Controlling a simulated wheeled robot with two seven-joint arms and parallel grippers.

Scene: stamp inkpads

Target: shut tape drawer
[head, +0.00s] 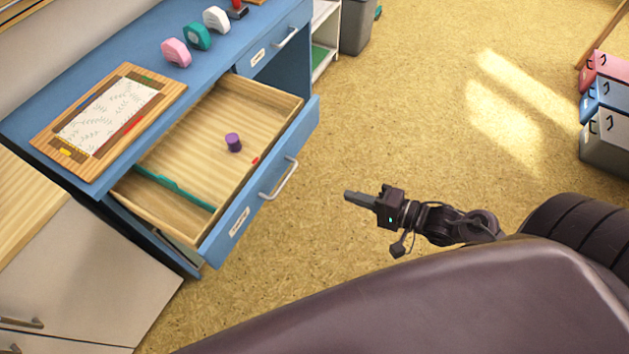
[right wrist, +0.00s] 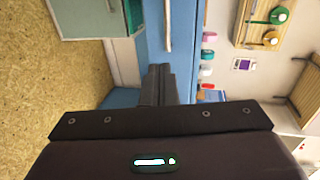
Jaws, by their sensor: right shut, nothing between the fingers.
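A wooden-sided drawer (head: 262,92) stands pulled out of the blue desk, with a blue front, a silver handle (head: 279,179) and a white label too small to read. A purple roll (head: 233,142) lies inside it, with a small red item (head: 255,161) near the front and a teal strip (head: 174,188) along the left. My right gripper (head: 347,196) is shut and empty, apart from the drawer front and to the right of its handle. In the right wrist view its closed fingers (right wrist: 158,84) show against the blue desk. My left gripper is not in view.
A second drawer with a handle (head: 287,38) is closed. Pink (head: 176,52), teal (head: 197,36) and white (head: 216,19) dispensers and a wooden board (head: 53,142) are on the desk. Stacked boxes (head: 605,95) stand at the right. The floor between is clear.

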